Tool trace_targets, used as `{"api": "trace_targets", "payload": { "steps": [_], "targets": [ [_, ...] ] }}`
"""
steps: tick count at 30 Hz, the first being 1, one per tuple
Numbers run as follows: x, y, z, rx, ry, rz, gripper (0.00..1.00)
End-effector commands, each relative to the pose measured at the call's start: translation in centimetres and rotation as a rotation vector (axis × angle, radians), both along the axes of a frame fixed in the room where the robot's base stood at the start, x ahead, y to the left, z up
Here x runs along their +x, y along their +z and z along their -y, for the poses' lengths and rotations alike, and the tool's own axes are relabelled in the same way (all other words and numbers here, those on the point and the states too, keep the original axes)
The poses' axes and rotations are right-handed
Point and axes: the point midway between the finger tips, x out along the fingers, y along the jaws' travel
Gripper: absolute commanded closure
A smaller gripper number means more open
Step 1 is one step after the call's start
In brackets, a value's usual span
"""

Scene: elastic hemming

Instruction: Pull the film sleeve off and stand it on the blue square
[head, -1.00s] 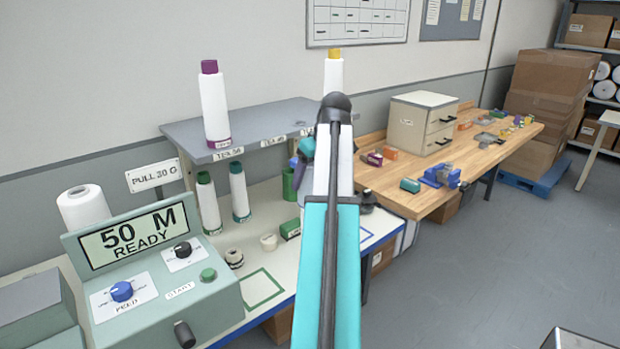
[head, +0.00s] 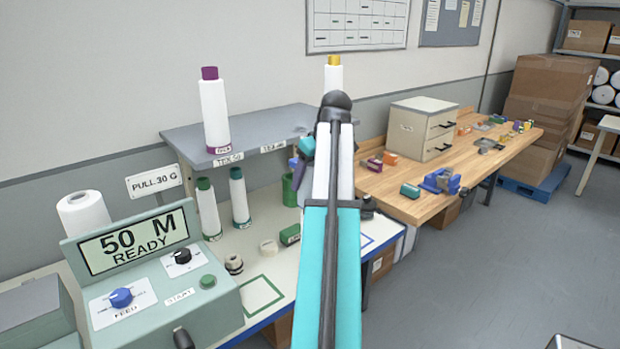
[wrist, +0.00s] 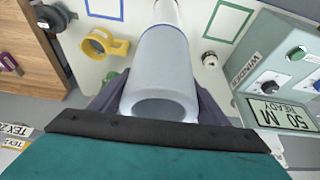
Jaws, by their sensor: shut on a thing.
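In the wrist view, a pale blue-grey film sleeve (wrist: 165,72) is a wide tube with its open end toward me. Its far end meets a white cylinder (wrist: 166,12); I cannot tell how far the sleeve still surrounds it. My gripper (wrist: 158,104) has dark fingers on both sides of the sleeve and is shut on it. The blue square (wrist: 87,46) is an outline on the white bench, left of the sleeve.
A green square (head: 263,297) is empty. The winder (head: 150,285) reads "50 M READY". Green-capped cones (head: 240,200) stand under the grey shelf (head: 262,128). The wooden bench (head: 415,205) is at right.

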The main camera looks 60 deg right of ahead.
Motion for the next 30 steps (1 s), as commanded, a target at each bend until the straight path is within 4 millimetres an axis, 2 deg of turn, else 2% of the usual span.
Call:
{"api": "trace_targets", "payload": {
  "steps": [21, 30],
  "targets": [
    [0.0, 1.8, 0.0, 0.0, 0.0, 0.0, 0.58],
    [0.0, 1.9, 0.0, 0.0, 0.0, 0.0, 0.58]
  ]
}}
